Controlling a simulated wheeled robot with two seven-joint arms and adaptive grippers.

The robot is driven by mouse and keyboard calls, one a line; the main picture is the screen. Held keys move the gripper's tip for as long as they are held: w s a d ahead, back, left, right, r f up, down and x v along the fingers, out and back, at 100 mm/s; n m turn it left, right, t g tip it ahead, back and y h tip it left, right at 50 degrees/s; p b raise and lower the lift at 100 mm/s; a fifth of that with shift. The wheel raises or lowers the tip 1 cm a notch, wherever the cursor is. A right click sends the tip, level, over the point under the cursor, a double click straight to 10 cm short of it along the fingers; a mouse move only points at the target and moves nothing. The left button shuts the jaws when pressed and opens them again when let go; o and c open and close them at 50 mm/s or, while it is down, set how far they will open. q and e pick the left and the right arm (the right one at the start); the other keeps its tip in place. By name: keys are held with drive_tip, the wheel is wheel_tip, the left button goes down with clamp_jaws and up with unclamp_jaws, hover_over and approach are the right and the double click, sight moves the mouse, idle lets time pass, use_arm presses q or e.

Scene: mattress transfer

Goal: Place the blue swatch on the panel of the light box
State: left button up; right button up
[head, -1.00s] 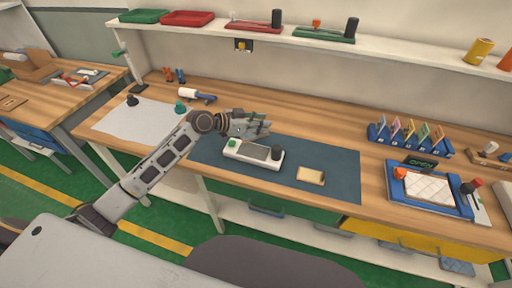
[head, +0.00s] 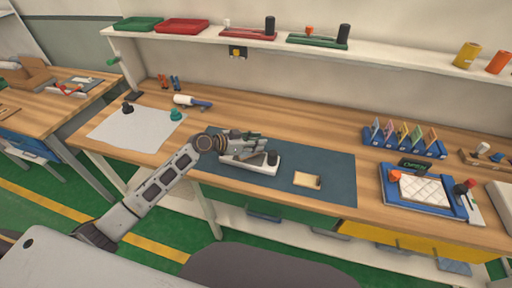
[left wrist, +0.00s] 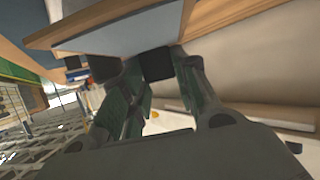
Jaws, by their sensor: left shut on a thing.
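The light box (head: 238,165) is a white, low, long unit on the dark blue mat, with a black knob (head: 272,158) at its right end. Its panel is mostly hidden behind my left gripper (head: 260,143), which is right above it. In the left wrist view the gripper (left wrist: 158,75) is shut on a small dark square piece, which I take as the blue swatch (left wrist: 157,63); its colour is hard to tell there. The head view hides the swatch behind the fingers. I cannot tell whether it touches the panel. My right gripper is not in view.
A tan block (head: 307,180) lies on the mat (head: 335,175), right of the light box. Further right are a blue rack (head: 405,146) of coloured cards and a blue tray (head: 388,188) with a white quilted pad. A wall shelf (head: 300,45) runs behind the bench.

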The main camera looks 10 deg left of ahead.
use_arm(q)
drive_tip(key=shift+f, duration=1.6)
drive_tip(key=shift+f, duration=0.15)
drive_tip(key=o, duration=0.9)
drive_tip(key=shift+r, duration=0.2)
